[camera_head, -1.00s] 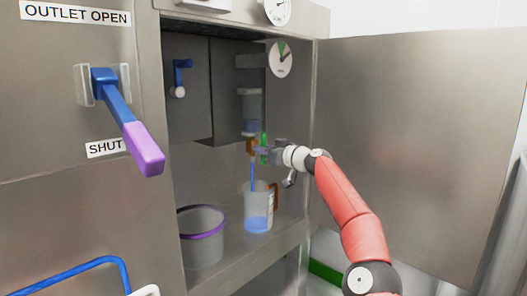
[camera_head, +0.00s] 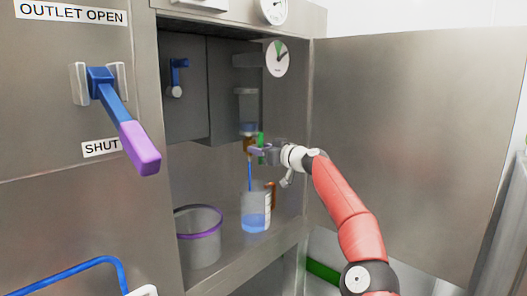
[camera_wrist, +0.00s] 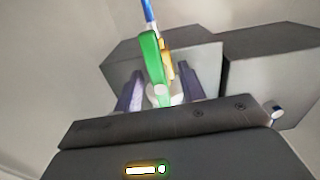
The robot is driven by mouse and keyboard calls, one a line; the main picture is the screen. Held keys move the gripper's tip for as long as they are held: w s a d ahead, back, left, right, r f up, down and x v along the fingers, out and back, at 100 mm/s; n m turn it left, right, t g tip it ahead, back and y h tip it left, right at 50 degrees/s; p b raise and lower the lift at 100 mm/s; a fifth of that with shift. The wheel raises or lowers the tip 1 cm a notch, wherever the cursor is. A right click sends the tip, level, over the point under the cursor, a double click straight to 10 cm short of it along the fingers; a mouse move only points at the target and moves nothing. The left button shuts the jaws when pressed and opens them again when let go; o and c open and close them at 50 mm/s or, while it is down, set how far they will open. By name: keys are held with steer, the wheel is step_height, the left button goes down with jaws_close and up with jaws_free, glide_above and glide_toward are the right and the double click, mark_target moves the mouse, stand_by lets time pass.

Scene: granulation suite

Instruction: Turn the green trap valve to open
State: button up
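The green trap valve handle (camera_head: 260,142) is upright below the clear trap vessel (camera_head: 247,105) inside the cabinet. A blue stream (camera_head: 250,175) runs from the amber valve body (camera_head: 248,145) down into a clear jug (camera_head: 256,200) with blue liquid in it. My gripper (camera_head: 264,152) is at the handle, reaching in from the right. In the wrist view the green handle (camera_wrist: 152,62) stands between the two purple-grey fingers of my gripper (camera_wrist: 160,88). The fingers look apart, with gaps to the handle. Exact contact is hard to tell.
A purple-rimmed bucket (camera_head: 199,235) stands left of the jug on the cabinet floor. A blue lever with a purple grip (camera_head: 138,148) juts out at left, near the SHUT label. The open cabinet door (camera_head: 410,140) is at right. A dial (camera_head: 277,58) hangs above the valve.

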steer(key=b+v, duration=0.1)
steer(key=v, duration=0.6)
steer(key=shift+s+d, duration=0.25)
steer(key=shift+d, duration=0.05)
steer(key=s+a+f+n+g+h, duration=0.2)
steer(key=s+a+f+g+h, duration=0.3)
steer(key=s+a, duration=0.65)
steer(key=s+d+f+m+h, duration=0.1)
steer(key=s+d+f, duration=0.1)
steer(key=s, duration=0.2)
steer(key=s+d+f+h, duration=0.1)
steer(key=s+d+f, duration=0.1)
steer(key=s+f, duration=0.15)
steer(key=s+d+f+m+h, duration=0.2)
steer(key=s+d+f+m, duration=0.2)
steer(key=s+d, duration=0.55)
steer(key=s+d+f+m+h, duration=0.35)
steer(key=s+d, duration=0.35)
steer(key=s, duration=0.5)
steer(key=s+d+f+m+h, duration=0.2)
steer(key=s+d+f+m, duration=0.15)
steer(key=s+d, duration=0.6)
step_height(320, 180, up, 14)
steer(key=s+a+p, duration=0.1)
steer(key=p, duration=1.2)
steer(key=shift+s+f+m, duration=0.15)
steer(key=shift+s+m, duration=0.05)
steer(key=shift+m, duration=0.1)
